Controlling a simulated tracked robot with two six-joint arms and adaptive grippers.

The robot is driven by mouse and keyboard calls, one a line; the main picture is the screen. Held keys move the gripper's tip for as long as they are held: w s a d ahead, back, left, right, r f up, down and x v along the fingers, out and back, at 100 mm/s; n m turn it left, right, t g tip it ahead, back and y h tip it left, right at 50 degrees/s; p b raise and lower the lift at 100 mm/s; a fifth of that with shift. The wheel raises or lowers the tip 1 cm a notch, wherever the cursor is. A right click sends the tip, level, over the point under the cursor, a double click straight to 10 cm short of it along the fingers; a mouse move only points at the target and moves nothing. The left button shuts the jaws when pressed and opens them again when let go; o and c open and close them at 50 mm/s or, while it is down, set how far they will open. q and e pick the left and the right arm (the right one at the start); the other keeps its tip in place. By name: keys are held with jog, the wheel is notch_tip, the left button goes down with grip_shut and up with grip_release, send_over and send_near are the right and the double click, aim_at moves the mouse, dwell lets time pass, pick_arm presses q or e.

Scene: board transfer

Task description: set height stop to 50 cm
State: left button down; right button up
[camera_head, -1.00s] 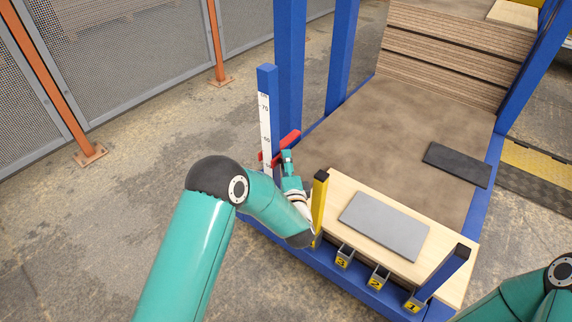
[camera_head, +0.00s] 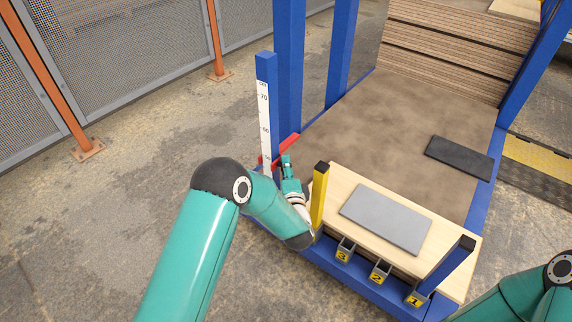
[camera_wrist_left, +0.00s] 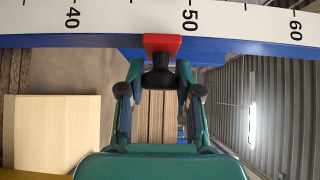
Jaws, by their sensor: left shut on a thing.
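The height stop is red (camera_head: 287,148) and sits on a blue post with a white scale (camera_head: 264,115). In the left wrist view the red stop (camera_wrist_left: 162,43) lies against the scale's edge, a little to the 40 side of the printed 50 (camera_wrist_left: 190,18). My left gripper (camera_wrist_left: 160,88) is shut on the stop's black knob (camera_wrist_left: 160,78); in the head view this gripper (camera_head: 287,165) is beside the post, just below the red bar. My right gripper is out of view.
A yellow post (camera_head: 319,200) stands close to the right of my left wrist. A grey board (camera_head: 386,219) lies on a pale wooden board (camera_head: 452,240). Numbered holders (camera_head: 380,272) line the front edge. A dark board (camera_head: 459,157) lies further back.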

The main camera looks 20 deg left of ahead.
pick_arm(q)
jog(key=shift+r, duration=0.35)
jog(key=c, duration=0.8)
grip_release()
jog(key=v, duration=1.2)
jog(key=shift+f, duration=0.1)
